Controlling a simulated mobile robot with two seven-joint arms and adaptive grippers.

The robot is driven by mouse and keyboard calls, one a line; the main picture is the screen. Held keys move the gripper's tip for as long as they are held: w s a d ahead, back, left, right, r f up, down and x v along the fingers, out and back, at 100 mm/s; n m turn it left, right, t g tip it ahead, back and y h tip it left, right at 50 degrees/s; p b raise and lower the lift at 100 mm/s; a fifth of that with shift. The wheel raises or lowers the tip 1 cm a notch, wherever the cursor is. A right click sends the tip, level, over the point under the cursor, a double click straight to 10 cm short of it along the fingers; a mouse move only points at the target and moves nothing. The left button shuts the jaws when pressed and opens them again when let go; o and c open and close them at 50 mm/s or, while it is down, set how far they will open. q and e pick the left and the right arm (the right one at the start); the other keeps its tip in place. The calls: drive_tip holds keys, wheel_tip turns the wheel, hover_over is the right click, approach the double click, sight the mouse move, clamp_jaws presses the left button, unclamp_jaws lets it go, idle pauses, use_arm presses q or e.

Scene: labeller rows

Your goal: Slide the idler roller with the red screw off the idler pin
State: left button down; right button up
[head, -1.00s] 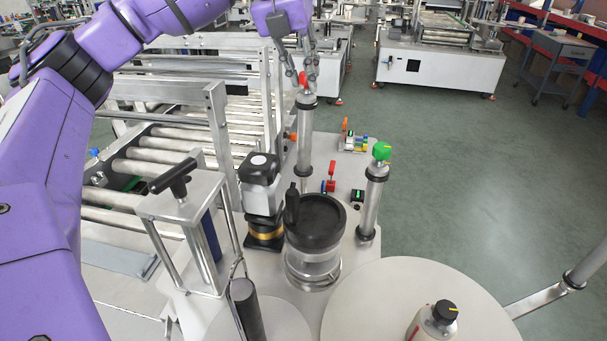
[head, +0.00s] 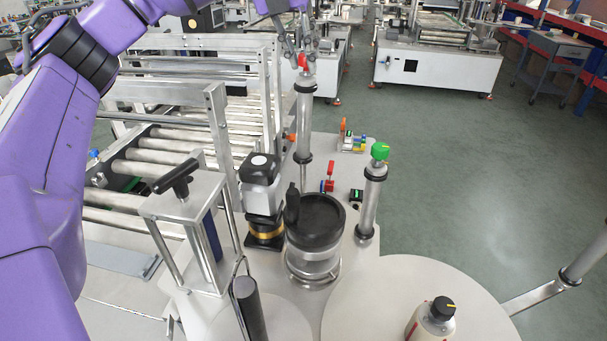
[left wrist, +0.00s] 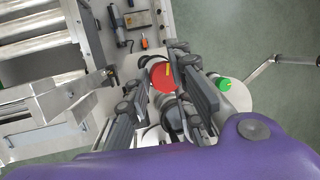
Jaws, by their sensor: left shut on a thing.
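The idler roller (head: 304,120) is a grey metal cylinder with dark rings and a red screw (head: 302,63) on top. In the head view it stands upright, with a thin length of idler pin (head: 303,177) showing below it. My left gripper (head: 301,50) comes from above and is shut on the red-screw end. In the left wrist view the red screw (left wrist: 162,77) shows as a red disc with a yellow mark between the fingers. The finger contact is partly hidden. My right gripper is in neither view.
A similar roller (head: 369,205) with a green screw (head: 380,151) stands to the right. A metal frame (head: 270,95) rises close on the left. Open floor lies to the right.

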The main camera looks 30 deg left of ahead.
use_arm(q)
drive_tip(key=shift+r, duration=2.5)
